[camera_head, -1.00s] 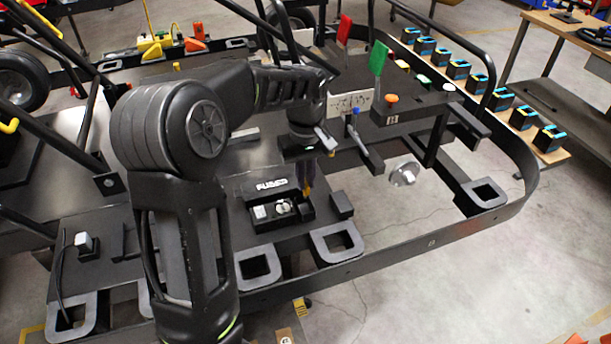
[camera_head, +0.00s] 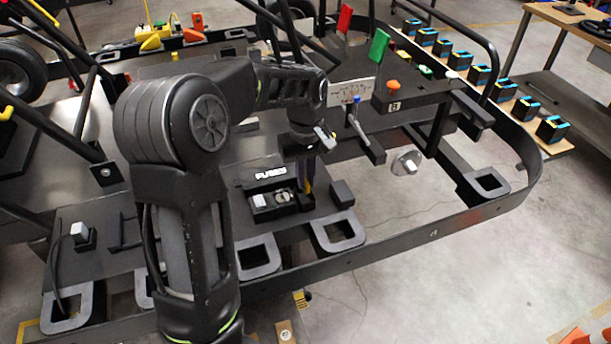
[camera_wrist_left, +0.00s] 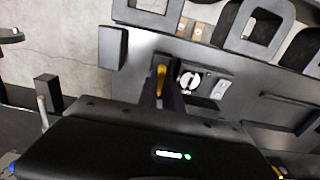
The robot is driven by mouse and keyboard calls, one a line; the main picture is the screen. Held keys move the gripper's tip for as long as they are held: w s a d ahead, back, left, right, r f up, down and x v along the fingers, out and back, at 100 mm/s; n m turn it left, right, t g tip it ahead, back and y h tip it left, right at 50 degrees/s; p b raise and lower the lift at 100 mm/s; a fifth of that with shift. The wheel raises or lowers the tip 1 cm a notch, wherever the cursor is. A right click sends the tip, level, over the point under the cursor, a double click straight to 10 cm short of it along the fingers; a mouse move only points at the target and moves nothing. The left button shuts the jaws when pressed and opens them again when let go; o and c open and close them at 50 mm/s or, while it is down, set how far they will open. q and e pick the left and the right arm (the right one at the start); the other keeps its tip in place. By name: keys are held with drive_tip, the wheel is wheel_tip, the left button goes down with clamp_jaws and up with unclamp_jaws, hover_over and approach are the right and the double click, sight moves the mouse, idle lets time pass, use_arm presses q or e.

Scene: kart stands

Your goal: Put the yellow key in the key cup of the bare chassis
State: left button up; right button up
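My left gripper (camera_head: 308,180) points down over the bare chassis (camera_head: 420,238), just right of the fuse box (camera_head: 265,176). It is shut on the yellow key (camera_wrist_left: 161,80), whose yellow part shows between the dark fingers in the left wrist view. In that view the fingers (camera_wrist_left: 162,96) reach down beside the fuse box's round white dial (camera_wrist_left: 190,80). I cannot make out the key cup; the fingers and wrist cover the spot below. Whether the key touches anything is hidden. My right gripper is not in view.
A small black block (camera_head: 341,193) stands right of the gripper. A blue-topped lever (camera_head: 356,113) and a bracket with an orange knob (camera_head: 393,87) stand behind it. Red (camera_head: 345,18) and green (camera_head: 379,47) flags rise farther back. Several batteries (camera_head: 480,74) line a board at right.

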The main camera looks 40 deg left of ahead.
use_arm(q)
drive_tip(key=o, duration=0.5)
drive_tip(key=shift+r, duration=0.1)
wheel_tip(320, 180, up, 8)
drive_tip(key=shift+f+b, duration=0.15)
drive_tip(key=shift+b, duration=0.15)
drive_tip(key=shift+f, duration=0.1)
idle(0.9)
